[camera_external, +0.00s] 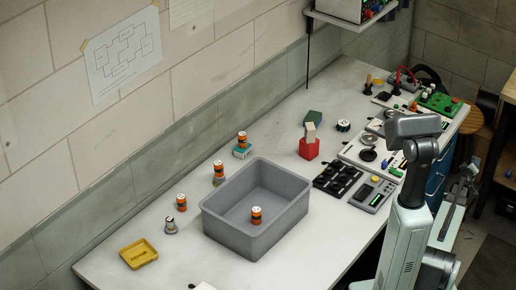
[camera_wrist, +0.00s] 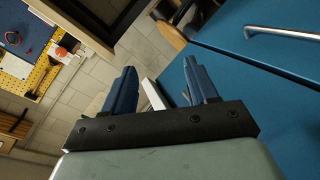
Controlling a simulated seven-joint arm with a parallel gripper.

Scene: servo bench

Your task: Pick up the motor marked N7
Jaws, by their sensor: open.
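Several small orange-and-black motors are in the external view. One motor (camera_external: 256,215) is inside the grey bin (camera_external: 225,221). Another motor (camera_external: 181,202) stands on the bench to the bin's left. Markings are too small to read, so I cannot tell which is N7.
A yellow tray (camera_external: 139,253) and a silver-and-white piece (camera_external: 170,226) are at the bench's near left. A red block (camera_external: 309,149) stands behind the bin. A black tray (camera_external: 337,181) and several panels line the right side.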

